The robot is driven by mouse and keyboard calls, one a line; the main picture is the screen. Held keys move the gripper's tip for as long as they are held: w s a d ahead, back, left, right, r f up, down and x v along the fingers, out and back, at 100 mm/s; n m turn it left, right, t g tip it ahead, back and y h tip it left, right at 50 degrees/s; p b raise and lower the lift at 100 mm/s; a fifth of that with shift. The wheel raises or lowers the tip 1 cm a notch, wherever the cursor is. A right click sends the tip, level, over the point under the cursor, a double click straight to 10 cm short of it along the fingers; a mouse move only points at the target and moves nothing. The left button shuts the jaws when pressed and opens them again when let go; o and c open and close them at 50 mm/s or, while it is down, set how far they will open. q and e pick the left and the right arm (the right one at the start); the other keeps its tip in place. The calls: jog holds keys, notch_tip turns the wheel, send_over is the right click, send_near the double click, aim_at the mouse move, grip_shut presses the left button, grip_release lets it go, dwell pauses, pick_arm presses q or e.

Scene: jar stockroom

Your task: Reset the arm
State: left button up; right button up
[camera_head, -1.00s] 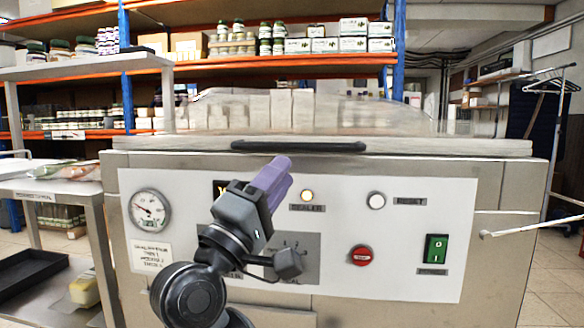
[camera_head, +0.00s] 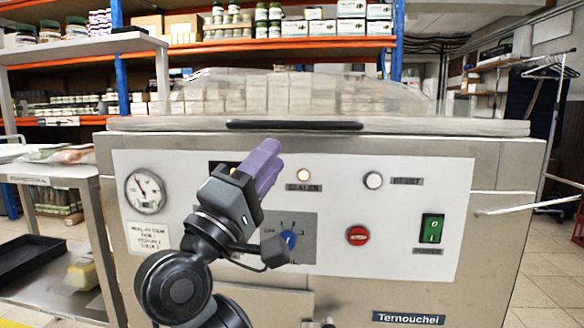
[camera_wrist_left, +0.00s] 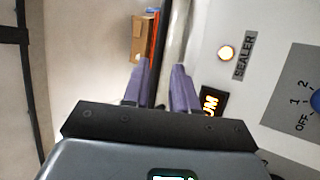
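My left gripper (camera_head: 262,163) is in front of the grey machine's control panel (camera_head: 448,195), with its purple fingers pointing up toward the lid's dark handle. In the left wrist view the two purple fingers of this gripper (camera_wrist_left: 160,85) stand apart with nothing between them. My left arm rises from the bottom of the head view and hides part of the panel, including part of a dark display. My right gripper is not in view.
The panel carries a gauge (camera_head: 146,191), a lit sealer lamp (camera_head: 304,175), a blue dial (camera_head: 289,239), a red button (camera_head: 358,236) and a green switch (camera_head: 432,228). A steel table (camera_head: 84,172) stands at left.

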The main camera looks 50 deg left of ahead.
pick_arm(q)
jog(key=w+d+f+m+g+h+p, duration=0.4)
jog(key=f+p, duration=0.3)
jog(key=p, duration=0.4)
jog(key=w+d+f+m+g+h+p, duration=0.2)
jog(key=w+f+m+g+p, duration=0.35)
jog(key=p, duration=0.55)
jog(key=s+d+f+m+g+h+p, duration=0.1)
jog(key=s+d+f+m+g+p, duration=0.5)
jog(key=s+f, duration=0.35)
jog(key=s+d+f+m+g+h+p, duration=0.2)
jog(key=s+d+f+m+g+p, duration=0.25)
jog(key=s+f+p, duration=0.4)
notch_tip(320, 180, up, 38)
jog(key=s+m+p, duration=0.1)
jog(key=s+p, duration=0.1)
jog(key=p, duration=3.4)
jog(key=shift+s+d+f+p, duration=0.2)
jog(key=shift+d+p, duration=0.2)
